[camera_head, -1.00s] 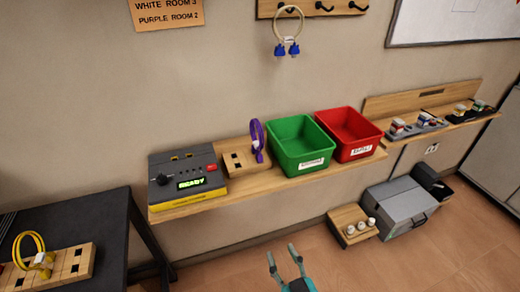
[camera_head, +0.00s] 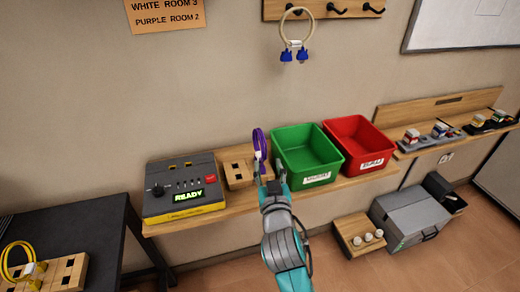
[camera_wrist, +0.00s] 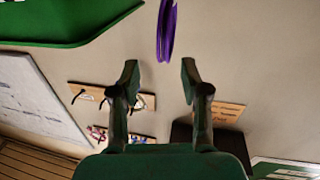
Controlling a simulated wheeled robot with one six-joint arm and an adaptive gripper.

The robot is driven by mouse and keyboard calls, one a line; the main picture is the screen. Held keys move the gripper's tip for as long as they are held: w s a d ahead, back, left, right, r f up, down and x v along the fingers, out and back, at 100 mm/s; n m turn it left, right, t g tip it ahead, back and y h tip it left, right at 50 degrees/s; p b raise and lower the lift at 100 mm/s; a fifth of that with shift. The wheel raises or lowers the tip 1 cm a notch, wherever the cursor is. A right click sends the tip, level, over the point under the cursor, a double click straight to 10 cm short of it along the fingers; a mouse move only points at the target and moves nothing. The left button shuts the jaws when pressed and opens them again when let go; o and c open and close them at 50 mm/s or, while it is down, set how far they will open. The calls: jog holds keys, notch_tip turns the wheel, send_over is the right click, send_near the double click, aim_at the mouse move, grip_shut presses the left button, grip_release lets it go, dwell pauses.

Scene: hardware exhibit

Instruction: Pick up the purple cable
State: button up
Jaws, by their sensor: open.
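The purple cable (camera_head: 260,146) stands as a loop on the right part of a small wooden block (camera_head: 238,173) on the wall shelf. My gripper (camera_head: 269,172) is open in front of the cable's lower part, which it partly hides. In the wrist view the purple cable (camera_wrist: 166,30) lies beyond the fingertips, and its line falls between the two open fingers. My gripper (camera_wrist: 160,80) holds nothing there. I cannot tell whether a finger touches the cable.
A green bin (camera_head: 305,158) stands close to the right of the cable, with a red bin (camera_head: 357,145) beyond it. A grey tester box (camera_head: 183,187) reading READY stands left. A white cable (camera_head: 293,30) hangs above. A yellow cable (camera_head: 18,262) is on the dark table (camera_head: 75,225).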

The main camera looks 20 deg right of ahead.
aim_at(264, 154)
jog(key=shift+w+d+f, duration=0.1)
jog(key=shift+w+d, duration=0.05)
jog(key=shift+w, duration=1.05)
jog(key=shift+w+d+r, duration=0.1)
jog(key=shift+w+d, duration=0.1)
jog(key=shift+w, duration=1)
jog(key=shift+w+d+f, duration=0.1)
jog(key=shift+w+d, duration=0.05)
jog(key=shift+w, duration=1.05)
grip_shut()
